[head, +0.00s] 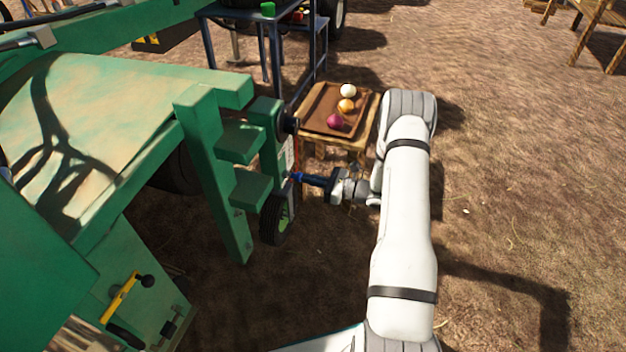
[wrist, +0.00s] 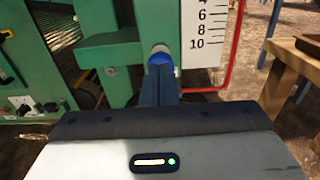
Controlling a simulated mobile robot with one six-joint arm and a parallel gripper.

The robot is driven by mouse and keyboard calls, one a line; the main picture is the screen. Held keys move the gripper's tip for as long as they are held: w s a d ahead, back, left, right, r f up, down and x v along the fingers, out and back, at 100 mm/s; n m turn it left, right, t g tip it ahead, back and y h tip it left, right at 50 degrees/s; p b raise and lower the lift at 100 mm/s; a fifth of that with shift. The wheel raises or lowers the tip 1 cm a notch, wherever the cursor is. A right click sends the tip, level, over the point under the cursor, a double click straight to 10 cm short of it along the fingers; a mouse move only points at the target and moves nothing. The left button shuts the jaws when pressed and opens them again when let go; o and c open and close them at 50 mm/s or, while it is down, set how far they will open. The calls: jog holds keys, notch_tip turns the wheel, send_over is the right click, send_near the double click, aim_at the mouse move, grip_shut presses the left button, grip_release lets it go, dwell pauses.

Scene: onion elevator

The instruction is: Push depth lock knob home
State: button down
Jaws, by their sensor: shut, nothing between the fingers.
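The depth lock knob appears to be the small blue knob with a silver-grey collar (wrist: 160,56) on the green post, left of the white depth scale (wrist: 208,30). In the head view it is a small bright blue spot (head: 296,177) low on the post. My gripper (wrist: 159,80) is shut and empty, its dark blue fingers pointing straight at the knob. The fingertips overlap the knob's near side in the wrist view; whether they touch or a thin gap remains, I cannot tell. In the head view my gripper (head: 303,179) reaches the post from the right.
A black round hub (head: 290,124) sticks out of the post above my gripper. A small wheel (head: 275,218) stands below. A wooden stand with a brown tray (head: 315,122) of onions is behind. A red rod (wrist: 234,50) runs right of the scale. Bare ground lies right.

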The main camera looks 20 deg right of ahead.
jog(key=p+v, duration=0.2)
jog(key=v, duration=1.2)
jog(key=shift+p, duration=0.35)
jog(key=shift+w, duration=0.1)
jog(key=s+a+r+n+g+h+p, duration=0.1)
jog(key=s+a+r+n+g+p, duration=0.3)
jog(key=r, duration=0.6)
jog(key=s+a+r+n+g+h+p, duration=0.25)
jog(key=a+r+n+p, duration=0.2)
jog(key=r, duration=0.65)
jog(key=s+a+r+n+g+h+p, duration=0.15)
jog(key=a+r+n+g+p, duration=0.3)
jog(key=r, duration=0.55)
jog(key=s+r+n+t+h+p, duration=0.1)
jog(key=s+r+n+h+p, duration=0.2)
jog(key=r, duration=0.6)
jog(key=s+a+r+n+t+h+p, duration=0.1)
jog(key=s+r+n+h+p, duration=0.2)
jog(key=s+r+p, duration=0.5)
jog(key=s+r+n+t+h+p, duration=0.1)
jog(key=s+r+n+h+p, duration=0.3)
jog(key=r, duration=0.6)
jog(key=shift+s+a+n+t+p, duration=0.4)
jog(key=shift+s+n+p, duration=0.45)
jog(key=shift+s, duration=0.15)
jog(key=shift+r, duration=0.1)
